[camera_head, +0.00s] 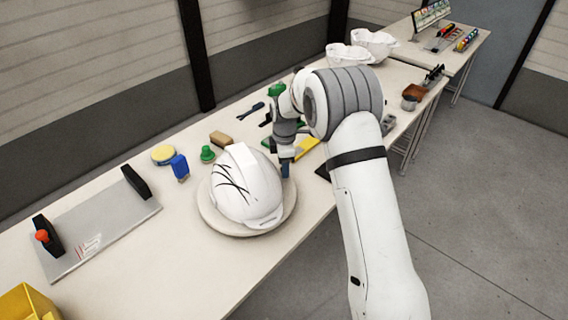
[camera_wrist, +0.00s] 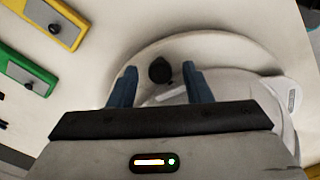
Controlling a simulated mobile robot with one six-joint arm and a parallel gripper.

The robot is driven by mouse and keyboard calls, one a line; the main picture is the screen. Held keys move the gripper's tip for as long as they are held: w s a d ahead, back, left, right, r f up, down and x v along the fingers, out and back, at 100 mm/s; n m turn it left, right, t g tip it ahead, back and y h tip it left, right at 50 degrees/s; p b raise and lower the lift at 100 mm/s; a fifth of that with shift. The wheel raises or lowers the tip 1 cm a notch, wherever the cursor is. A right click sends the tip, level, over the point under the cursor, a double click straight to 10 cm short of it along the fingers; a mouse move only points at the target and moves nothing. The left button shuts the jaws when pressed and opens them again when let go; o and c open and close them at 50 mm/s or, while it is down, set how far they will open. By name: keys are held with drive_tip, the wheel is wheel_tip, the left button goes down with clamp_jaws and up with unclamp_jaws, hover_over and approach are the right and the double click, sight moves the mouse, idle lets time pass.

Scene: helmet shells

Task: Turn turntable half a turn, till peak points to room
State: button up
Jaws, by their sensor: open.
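A white helmet shell (camera_head: 246,185) with black lines on its side sits on the round pale turntable (camera_head: 214,222). Its brim shows at the lower right edge, towards the open floor. My gripper (camera_head: 286,170) is at the turntable's right edge, beside the helmet. In the wrist view, my gripper's (camera_wrist: 160,85) two blue fingers are apart. A black knob (camera_wrist: 159,70) on the turntable's (camera_wrist: 215,45) edge appears between them, with a gap on each side. I cannot tell whether the fingers are down at its height. The helmet (camera_wrist: 235,90) lies just right of the fingers.
A grey plate (camera_head: 100,225) with black handles lies at left. A blue item (camera_head: 180,167), green knob (camera_head: 207,153) and brown block (camera_head: 220,138) stand behind the turntable. Green and yellow blocks (camera_wrist: 65,25) lie nearby. More white shells (camera_head: 372,43) stand far back.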

drive_tip(key=shift+c, duration=0.5)
clamp_jaws()
